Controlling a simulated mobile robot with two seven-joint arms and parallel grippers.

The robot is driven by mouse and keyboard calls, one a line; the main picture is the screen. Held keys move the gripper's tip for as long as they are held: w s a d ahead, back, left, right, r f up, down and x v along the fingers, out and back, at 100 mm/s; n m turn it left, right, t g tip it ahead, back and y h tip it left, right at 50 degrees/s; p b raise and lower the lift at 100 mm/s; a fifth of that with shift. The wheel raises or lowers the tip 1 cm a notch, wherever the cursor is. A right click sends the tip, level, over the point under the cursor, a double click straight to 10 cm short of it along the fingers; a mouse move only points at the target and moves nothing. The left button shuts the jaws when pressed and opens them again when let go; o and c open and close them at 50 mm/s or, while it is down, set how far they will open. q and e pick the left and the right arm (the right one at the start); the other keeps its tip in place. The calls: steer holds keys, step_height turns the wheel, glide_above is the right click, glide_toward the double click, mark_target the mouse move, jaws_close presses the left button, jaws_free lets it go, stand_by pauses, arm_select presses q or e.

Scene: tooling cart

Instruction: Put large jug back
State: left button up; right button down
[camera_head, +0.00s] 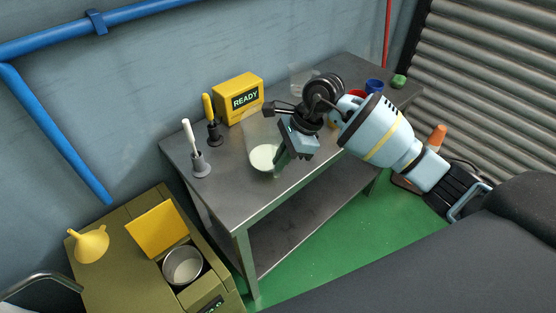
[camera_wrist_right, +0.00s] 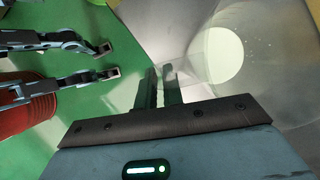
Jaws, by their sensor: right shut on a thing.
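The large jug (camera_head: 259,128) is clear and hard to make out, with a pale round patch near its bottom, over the left part of the metal table (camera_head: 222,200). In the right wrist view, the clear jug (camera_wrist_right: 205,95) fills the right side. My right gripper (camera_head: 283,158) is at the jug's right side, shut on it; its two dark fingers (camera_wrist_right: 160,85) are close together at the wall. I cannot tell whether the jug touches the table. Dark jointed fingers show at the left of the wrist view; I cannot tell whose. My left gripper is not identifiable.
A yellow READY box (camera_head: 238,100) stands behind the jug. A white-handled tool (camera_head: 194,150) and a yellow-handled tool (camera_head: 211,118) stand upright to the left. Another clear container (camera_head: 300,79), a blue cup (camera_head: 374,86) and a red cup (camera_head: 357,94) are farther back. The table's front-left corner is clear.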

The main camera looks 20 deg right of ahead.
steer(key=shift+w, duration=1.15)
steer(key=shift+w+f, duration=0.2)
steer(key=shift+f, duration=1.7)
steer(key=shift+f, duration=0.15)
steer(key=c, duration=1.5)
jaws_free()
steer(key=shift+c, duration=0.2)
steer(key=v, duration=1.2)
steer(key=shift+r, duration=0.2)
